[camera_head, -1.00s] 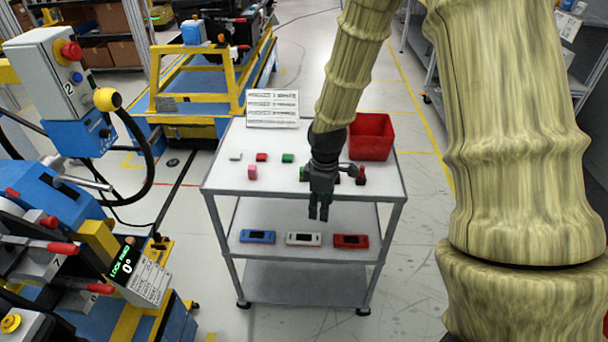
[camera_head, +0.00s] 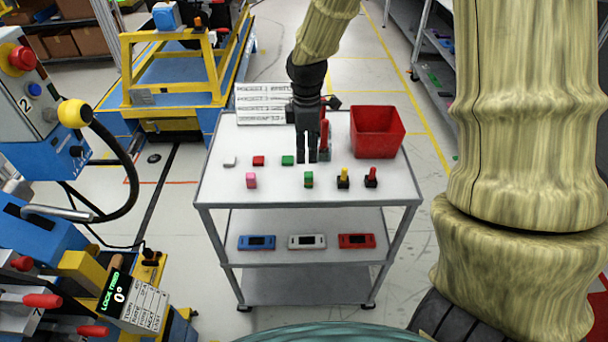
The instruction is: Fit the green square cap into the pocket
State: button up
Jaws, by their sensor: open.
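A small flat green square cap (camera_head: 288,160) lies on the white top of the cart, beside a red one. A second small green piece (camera_head: 308,179), with a dark part, stands closer to the front edge. My gripper (camera_head: 307,160) points down over the cart top with its two fingers apart and nothing between them. In the picture its tips are just right of the flat green cap; their height above the cart is hard to tell. No pocket for the cap can be made out clearly at this size.
The cart top (camera_head: 215,186) also bears a white cap (camera_head: 229,162), a red cap (camera_head: 258,161), a pink block (camera_head: 251,181), yellow (camera_head: 343,178) and red (camera_head: 371,177) knobs, and a red bin (camera_head: 377,132). Three modules lie on the shelf below. A blue-yellow machine (camera_head: 130,290) stands left.

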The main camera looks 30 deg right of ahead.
aim_at(309, 174)
jog(key=f, duration=0.3)
jog(key=shift+s+d+f+p, duration=0.15)
jog(key=shift+d+f+p, duration=0.15)
jog(key=shift+f, duration=0.05)
jog(key=shift+s+a+f+p, duration=0.15)
jog(key=shift+f+p, duration=0.3)
jog(key=shift+f, duration=0.45)
jog(key=shift+s+f+p, duration=0.15)
jog(key=shift+f+p, duration=0.25)
jog(key=shift+f, duration=1.6)
jog(key=c, duration=0.9)
